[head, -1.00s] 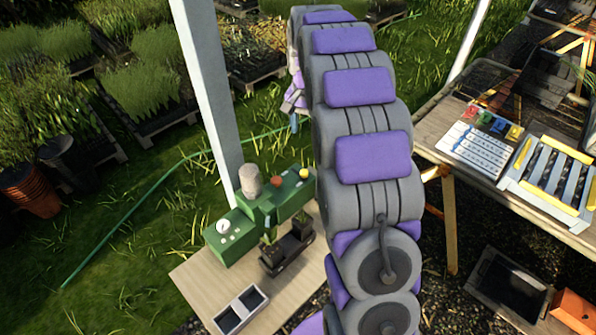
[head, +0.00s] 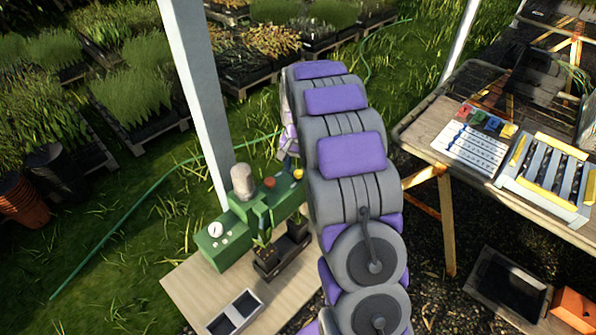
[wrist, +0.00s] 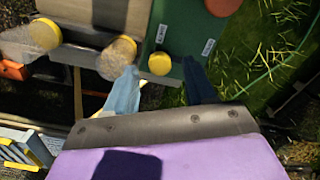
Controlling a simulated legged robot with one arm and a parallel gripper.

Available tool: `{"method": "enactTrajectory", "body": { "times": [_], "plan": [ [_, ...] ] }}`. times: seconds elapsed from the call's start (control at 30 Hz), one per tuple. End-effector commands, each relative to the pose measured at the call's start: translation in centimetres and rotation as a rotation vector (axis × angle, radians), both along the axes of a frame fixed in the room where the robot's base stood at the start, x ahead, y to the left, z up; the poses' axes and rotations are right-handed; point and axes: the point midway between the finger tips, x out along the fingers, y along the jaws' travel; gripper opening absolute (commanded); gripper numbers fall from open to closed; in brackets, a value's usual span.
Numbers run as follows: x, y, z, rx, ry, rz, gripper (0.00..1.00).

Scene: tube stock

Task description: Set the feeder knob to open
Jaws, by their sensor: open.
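Which part is the feeder knob I cannot tell for sure. In the head view my arm partly hides the gripper.
A black planter tray (head: 282,250) and a two-cell tray (head: 235,312) stand beside the machine. A white post (head: 197,90) rises behind it. At right, a wooden table (head: 430,130) carries a striped panel and a rack. Blurred yellow-ended round parts (wrist: 118,55) lie left of my fingers.

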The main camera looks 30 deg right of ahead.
Motion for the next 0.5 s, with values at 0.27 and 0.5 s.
{"method": "enactTrajectory", "body": {
  "times": [0.27, 0.5],
  "plan": [
    [0.0, 0.0, -1.9, -0.001, -0.001, 0.0, 0.55],
    [0.0, 0.0, -1.9, -0.001, -0.002, 0.0, 0.55]
  ]
}}
